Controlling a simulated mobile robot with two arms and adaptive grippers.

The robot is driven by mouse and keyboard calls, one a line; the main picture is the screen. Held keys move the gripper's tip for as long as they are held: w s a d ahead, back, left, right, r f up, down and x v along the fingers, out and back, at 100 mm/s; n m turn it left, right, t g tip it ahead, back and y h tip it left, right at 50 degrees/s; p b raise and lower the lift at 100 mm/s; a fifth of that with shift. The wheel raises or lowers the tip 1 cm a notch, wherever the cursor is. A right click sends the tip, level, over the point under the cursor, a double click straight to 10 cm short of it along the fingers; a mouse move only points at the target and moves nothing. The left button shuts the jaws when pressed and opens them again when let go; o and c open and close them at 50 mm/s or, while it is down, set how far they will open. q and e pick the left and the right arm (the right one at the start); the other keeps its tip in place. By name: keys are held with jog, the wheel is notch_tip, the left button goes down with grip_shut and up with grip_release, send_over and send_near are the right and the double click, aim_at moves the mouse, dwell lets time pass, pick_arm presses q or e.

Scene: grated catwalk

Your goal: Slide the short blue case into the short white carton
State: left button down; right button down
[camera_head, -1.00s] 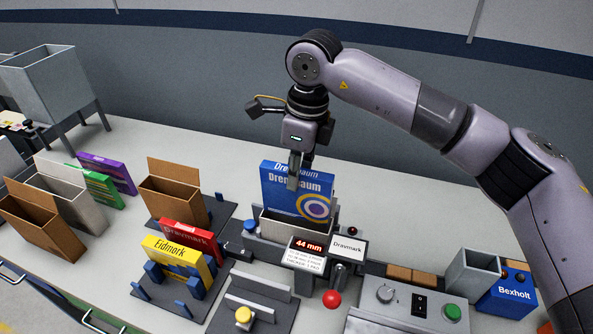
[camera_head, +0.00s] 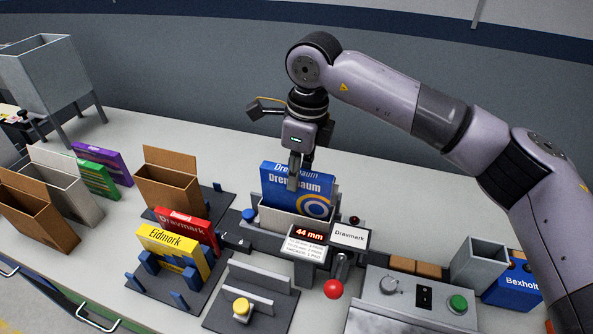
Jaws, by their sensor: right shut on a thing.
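The blue case (camera_head: 285,183), lettered Drennbaum, stands upright with its lower part hidden behind the front wall of a low white carton (camera_head: 290,222). The carton sits in a grey fixture behind the 44 mm display. My right gripper (camera_head: 294,182) is shut on the upper part of the case, with a finger in front of its face. The case appears partly inside the carton, with its upper part above the rim. My left gripper is not in view.
A taller white carton (camera_head: 72,190) and brown cartons (camera_head: 168,182) stand open at left. Yellow (camera_head: 172,252) and red (camera_head: 186,228) cases stand in a rack. A red-knobbed lever (camera_head: 333,288), display (camera_head: 309,233) and control box (camera_head: 415,300) are in front. The table behind the fixture is clear.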

aim_at(297, 193)
jog(key=shift+f+b, duration=2.25)
jog(key=shift+f, duration=0.6)
jog(key=c, duration=1.4)
grip_release()
jog(key=shift+o, duration=0.2)
jog(key=shift+r, duration=0.15)
jog(key=shift+r+p, duration=1.75)
jog(key=shift+r, duration=1.65)
